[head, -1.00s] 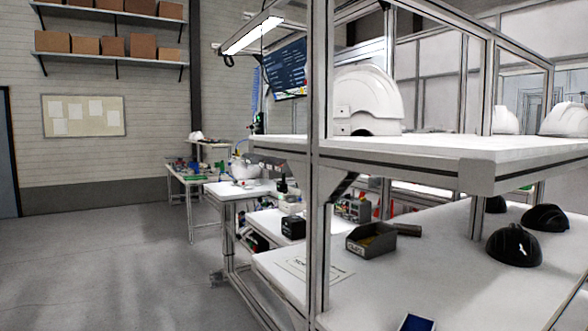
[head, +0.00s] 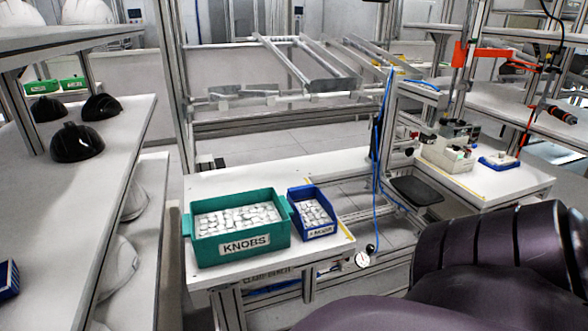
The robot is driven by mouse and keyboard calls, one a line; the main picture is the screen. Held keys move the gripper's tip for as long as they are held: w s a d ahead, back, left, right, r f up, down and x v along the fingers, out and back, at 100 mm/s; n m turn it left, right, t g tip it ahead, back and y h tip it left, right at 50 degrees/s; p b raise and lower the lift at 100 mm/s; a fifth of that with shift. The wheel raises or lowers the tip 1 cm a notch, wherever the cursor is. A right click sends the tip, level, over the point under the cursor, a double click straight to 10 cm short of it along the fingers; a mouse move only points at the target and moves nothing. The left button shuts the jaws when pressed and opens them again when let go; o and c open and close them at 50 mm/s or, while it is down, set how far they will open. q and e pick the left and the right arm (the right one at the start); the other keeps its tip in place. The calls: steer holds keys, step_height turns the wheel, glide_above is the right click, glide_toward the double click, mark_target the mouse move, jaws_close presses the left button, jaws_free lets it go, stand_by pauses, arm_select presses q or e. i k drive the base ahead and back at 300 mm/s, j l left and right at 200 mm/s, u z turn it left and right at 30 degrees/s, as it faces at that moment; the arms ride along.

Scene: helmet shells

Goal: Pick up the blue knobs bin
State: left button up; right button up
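A small blue bin (head: 325,233) with a white label stands on a white bench in the middle of the head view. It is full of small white pieces, and its label is too small to read surely. Directly to its left stands a larger teal bin (head: 205,251) labelled KNOBS, also full of white pieces. The two bins are very close together; I cannot tell whether they touch. Neither of my grippers shows in the head view.
The white bench (head: 285,262) has a narrow free strip in front of the bins. A blue cable (head: 379,150) hangs just right of it. A shelf with black helmet shells (head: 77,143) runs along the left. A purple-black part of my own fills the lower right.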

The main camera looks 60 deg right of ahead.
mark_target(314, 217)
steer(key=z, duration=1.95)
